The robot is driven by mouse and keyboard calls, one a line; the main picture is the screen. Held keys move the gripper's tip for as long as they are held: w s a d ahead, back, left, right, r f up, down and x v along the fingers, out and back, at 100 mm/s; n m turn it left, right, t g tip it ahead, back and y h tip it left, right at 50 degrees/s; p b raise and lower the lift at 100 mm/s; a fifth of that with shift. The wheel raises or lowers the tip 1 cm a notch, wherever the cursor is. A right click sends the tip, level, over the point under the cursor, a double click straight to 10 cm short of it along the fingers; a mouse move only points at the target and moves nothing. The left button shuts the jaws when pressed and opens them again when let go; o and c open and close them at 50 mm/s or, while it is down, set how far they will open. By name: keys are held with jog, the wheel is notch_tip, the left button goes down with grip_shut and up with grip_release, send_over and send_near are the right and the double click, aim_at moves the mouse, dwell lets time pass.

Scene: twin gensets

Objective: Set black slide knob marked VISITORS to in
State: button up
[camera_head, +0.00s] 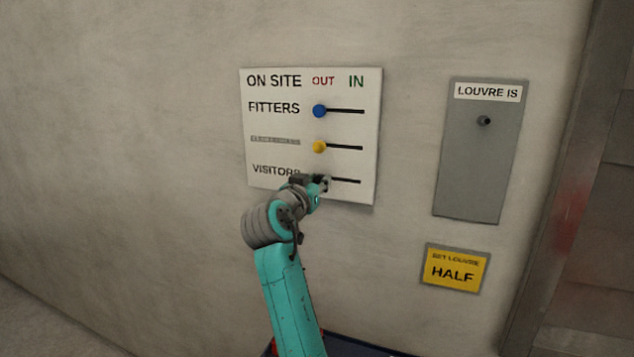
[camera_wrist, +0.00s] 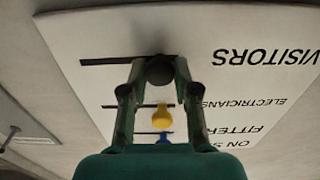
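The white ON SITE board (camera_head: 350,196) hangs on the wall, with OUT at left and IN at right. The black VISITORS knob (camera_wrist: 160,70) sits at the OUT end of its slot; the wrist view is upside down. The bare slot (camera_head: 346,181) runs right toward IN. My gripper (camera_head: 322,184) is at the knob and mostly hides it in the head view. In the wrist view my gripper's fingertips (camera_wrist: 160,64) are on both sides of the knob and appear to touch it.
The blue FITTERS knob (camera_head: 319,111) and yellow knob (camera_head: 319,147) above are both at the OUT end. A grey LOUVRE IS panel (camera_head: 480,170) with a dark knob and a yellow HALF sign (camera_head: 455,262) are to the right. The wall right of the slot is clear.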

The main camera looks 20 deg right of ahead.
jog(key=shift+s+d, duration=0.8)
jog(key=shift+d, duration=0.25)
jog(key=shift+s+d, duration=0.75)
jog(key=shift+d, duration=0.35)
jog(key=shift+s+d, duration=0.8)
jog(key=shift+d, duration=0.25)
grip_shut()
jog(key=o, duration=1)
grip_release()
jog(key=shift+d, duration=0.1)
send_near(355, 180)
jog(key=v, duration=0.5)
jog(key=shift+s+a, duration=0.25)
jog(key=shift+s, duration=0.1)
